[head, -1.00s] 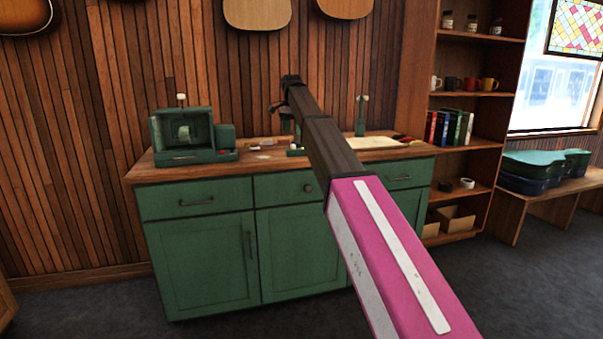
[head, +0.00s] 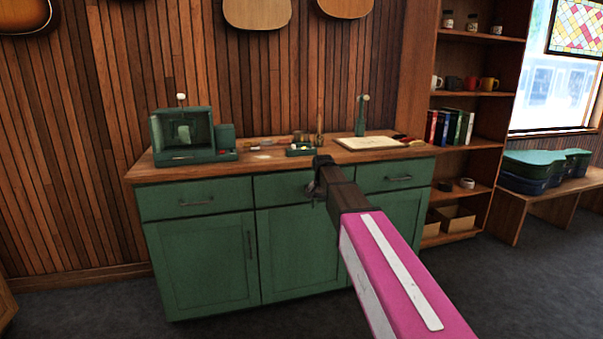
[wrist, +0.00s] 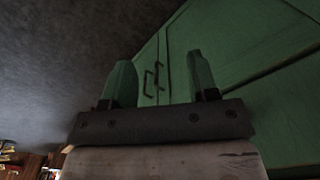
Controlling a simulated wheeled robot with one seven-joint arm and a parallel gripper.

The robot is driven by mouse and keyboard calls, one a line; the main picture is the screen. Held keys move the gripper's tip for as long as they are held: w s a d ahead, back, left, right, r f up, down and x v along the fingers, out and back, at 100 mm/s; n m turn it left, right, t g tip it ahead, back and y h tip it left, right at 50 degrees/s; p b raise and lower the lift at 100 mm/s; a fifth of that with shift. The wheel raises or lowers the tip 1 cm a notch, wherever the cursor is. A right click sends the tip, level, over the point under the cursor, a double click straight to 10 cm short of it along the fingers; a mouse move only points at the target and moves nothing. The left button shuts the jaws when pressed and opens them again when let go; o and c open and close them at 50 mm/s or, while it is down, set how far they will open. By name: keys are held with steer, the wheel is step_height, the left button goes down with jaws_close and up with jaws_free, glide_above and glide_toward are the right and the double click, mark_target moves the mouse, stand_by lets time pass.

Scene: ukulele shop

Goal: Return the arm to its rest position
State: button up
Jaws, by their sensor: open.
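My arm extends from the lower right of the head view, with its dark end in front of the green cabinet (head: 205,245). My gripper (head: 312,192) is at the end of the arm, small and dark there, below the front edge of the worktop. In the wrist view my gripper (wrist: 158,85) shows two green-tinted fingers standing apart with nothing between them. The cabinet doors and a dark handle (wrist: 155,80) show beyond the fingers, apart from them.
The wooden worktop (head: 262,158) carries a green machine (head: 183,135), a small tray (head: 300,150), a pale board (head: 365,143) and small tools. A shelf unit (head: 465,95) stands at right, beside a bench (head: 540,195) with cases. The floor (head: 90,310) at left is clear.

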steer(key=s+d+f+n, duration=0.1)
steer(key=s+d+f, duration=0.2)
steer(key=s+f, duration=0.4)
steer(key=s+d+f+n, duration=0.2)
steer(key=s+d+f, duration=0.2)
steer(key=s+f, duration=0.3)
steer(key=s+d+f+n, duration=0.1)
steer(key=s+d+f, duration=0.3)
steer(key=s, duration=0.9)
step_height(320, 180, down, 3)
steer(key=shift+s+r, duration=0.1)
steer(key=shift+s, duration=0.1)
